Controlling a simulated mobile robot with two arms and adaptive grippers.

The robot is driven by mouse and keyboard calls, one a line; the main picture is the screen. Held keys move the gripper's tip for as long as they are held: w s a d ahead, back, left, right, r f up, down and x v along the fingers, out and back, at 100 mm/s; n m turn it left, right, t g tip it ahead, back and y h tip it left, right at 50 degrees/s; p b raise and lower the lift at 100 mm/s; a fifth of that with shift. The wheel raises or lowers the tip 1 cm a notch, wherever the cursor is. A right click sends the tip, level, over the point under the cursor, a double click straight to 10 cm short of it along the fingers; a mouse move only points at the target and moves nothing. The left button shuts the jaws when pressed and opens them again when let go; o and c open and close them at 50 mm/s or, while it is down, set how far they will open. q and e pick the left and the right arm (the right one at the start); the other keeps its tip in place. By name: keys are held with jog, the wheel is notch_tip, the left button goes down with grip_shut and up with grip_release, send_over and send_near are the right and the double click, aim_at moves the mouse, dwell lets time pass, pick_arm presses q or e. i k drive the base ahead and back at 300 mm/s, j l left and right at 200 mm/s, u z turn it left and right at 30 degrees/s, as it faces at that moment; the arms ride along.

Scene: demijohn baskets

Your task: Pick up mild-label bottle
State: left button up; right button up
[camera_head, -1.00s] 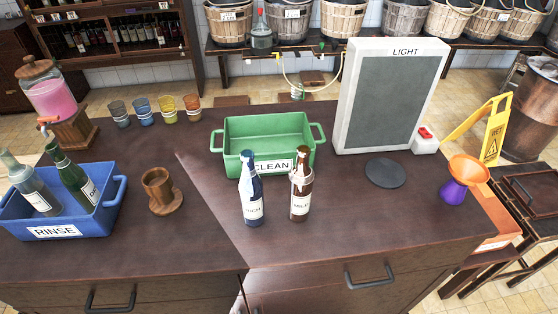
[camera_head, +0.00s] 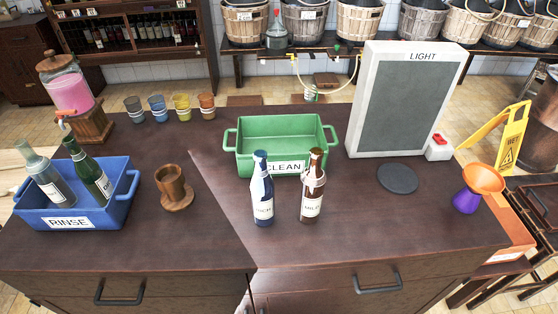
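The mild-label bottle (camera_head: 313,187) is brown with a white label whose text looks like "MILD". It stands upright on the dark counter (camera_head: 350,235), in front of the green CLEAN bin (camera_head: 243,157). A blue bottle (camera_head: 262,190) with a white label stands upright just to its left, a small gap apart. Neither of my grippers shows in the head view.
The blue RINSE bin (camera_head: 110,212) at left holds two bottles. A wooden cup (camera_head: 173,184) stands beside it. The LIGHT panel (camera_head: 405,100), a dark disc (camera_head: 397,178) and a purple-orange funnel (camera_head: 466,200) are to the right. The counter's front middle is clear.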

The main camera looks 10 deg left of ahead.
aim_at(313, 177)
jog(key=l, duration=1.75)
jog(key=k, duration=0.1)
